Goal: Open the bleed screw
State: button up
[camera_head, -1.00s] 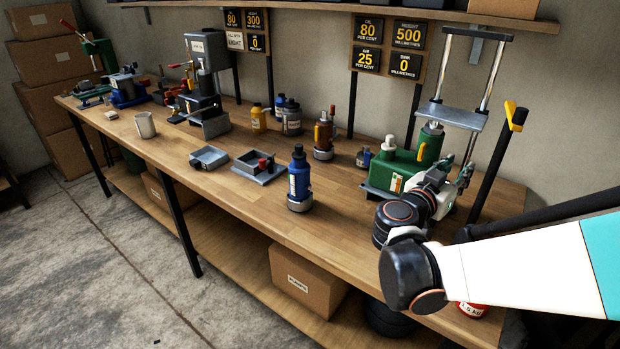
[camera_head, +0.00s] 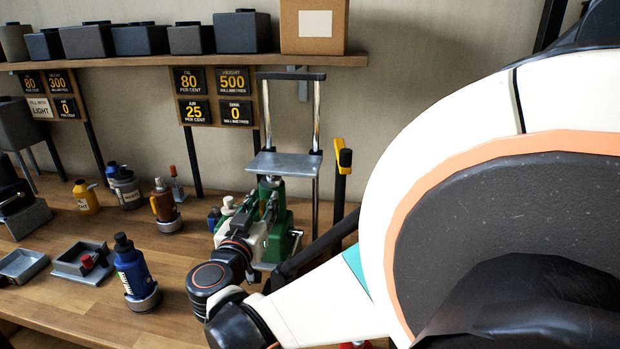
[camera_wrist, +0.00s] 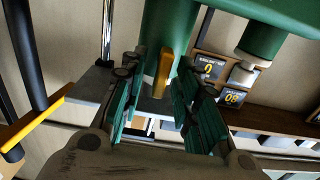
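A green hydraulic jack (camera_head: 277,246) stands on the bench under a frame with a grey plate (camera_head: 284,163). In the wrist view its green cylinder (camera_wrist: 168,28) fills the top middle. A yellow lever-like piece (camera_wrist: 163,72), which I take for the bleed screw, sticks out by the cylinder. My gripper (camera_wrist: 160,85) is open, with one green-padded finger on each side of the yellow piece and gaps to both. In the head view my gripper (camera_head: 268,205) is at the jack's front and hides part of it; the yellow piece cannot be seen there.
A blue bottle (camera_head: 132,270), a brown-orange oil can (camera_head: 164,203) and a grey tray with a red piece (camera_head: 84,263) stand to the left. A black bar with a yellow handle (camera_head: 343,160) leans at the right. My arm covers the right side.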

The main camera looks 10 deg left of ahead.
grip_shut()
jog(key=n, duration=0.6)
jog(key=shift+w+a+f+n, duration=0.1)
jog(key=shift+a+n, duration=0.2)
jog(key=shift+n, duration=0.1)
jog(key=n, duration=0.6)
jog(key=shift+a+f, duration=0.2)
jog(key=shift+f, duration=0.05)
dwell(0.4)
grip_release()
